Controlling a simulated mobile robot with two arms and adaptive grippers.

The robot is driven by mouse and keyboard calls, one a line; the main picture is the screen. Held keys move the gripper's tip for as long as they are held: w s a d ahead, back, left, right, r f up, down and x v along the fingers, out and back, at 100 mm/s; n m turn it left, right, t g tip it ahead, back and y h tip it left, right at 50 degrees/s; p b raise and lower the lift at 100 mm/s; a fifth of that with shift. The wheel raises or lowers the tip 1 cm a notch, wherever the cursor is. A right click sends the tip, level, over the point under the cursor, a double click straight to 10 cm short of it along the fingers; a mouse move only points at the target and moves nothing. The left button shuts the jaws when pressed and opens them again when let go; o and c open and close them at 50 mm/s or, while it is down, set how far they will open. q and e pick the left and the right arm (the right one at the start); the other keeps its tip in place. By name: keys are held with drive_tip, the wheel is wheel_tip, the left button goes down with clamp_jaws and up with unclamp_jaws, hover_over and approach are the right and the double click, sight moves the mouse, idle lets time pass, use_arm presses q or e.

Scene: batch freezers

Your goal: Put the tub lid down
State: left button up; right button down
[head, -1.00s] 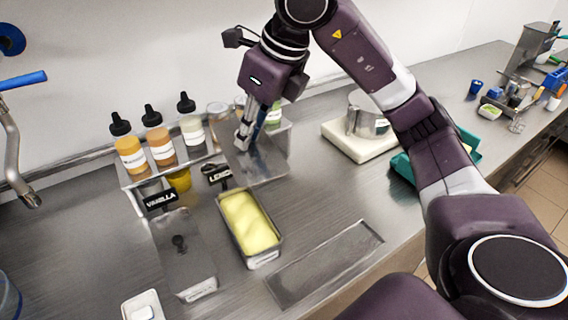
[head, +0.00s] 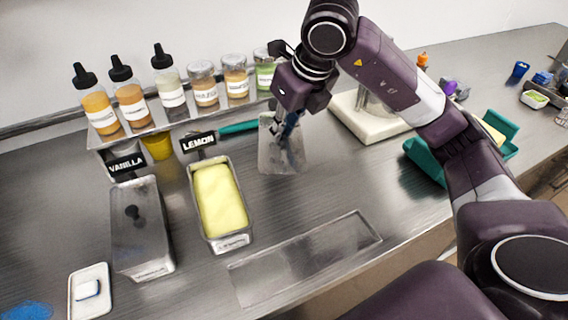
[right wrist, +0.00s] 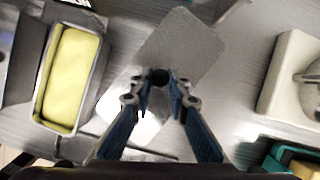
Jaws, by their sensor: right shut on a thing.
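The tub lid (head: 276,160) is a flat grey metal plate, held over the counter behind and right of the lemon tub. My right gripper (head: 287,136) is shut on its dark knob; the right wrist view shows the knob (right wrist: 159,77) between the fingertips, with the lid (right wrist: 185,45) beneath. I cannot tell whether the lid touches the counter. The lemon tub (head: 219,200) is uncovered and full of yellow gelato; it also shows in the right wrist view (right wrist: 69,78). The vanilla tub (head: 140,230) has its own lid with a black knob. My left gripper is not in view.
A rack with bottles (head: 131,98) and jars (head: 203,83) stands behind the tubs. A white board (head: 350,130) with a metal vessel and a teal tray (head: 428,160) lie to the right. A rectangular recess (head: 305,258) is in front. Bare counter (head: 320,195) lies between.

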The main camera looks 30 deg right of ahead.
sight(287, 145)
wheel_tip(287, 145, down, 6)
drive_tip(key=shift+f, duration=2.1)
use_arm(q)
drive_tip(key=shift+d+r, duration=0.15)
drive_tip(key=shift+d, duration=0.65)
use_arm(e)
drive_tip(key=shift+f, duration=0.2)
drive_tip(key=c, duration=1.8)
unclamp_jaws()
drive_tip(key=shift+c, duration=0.2)
drive_tip(key=shift+r, duration=0.15)
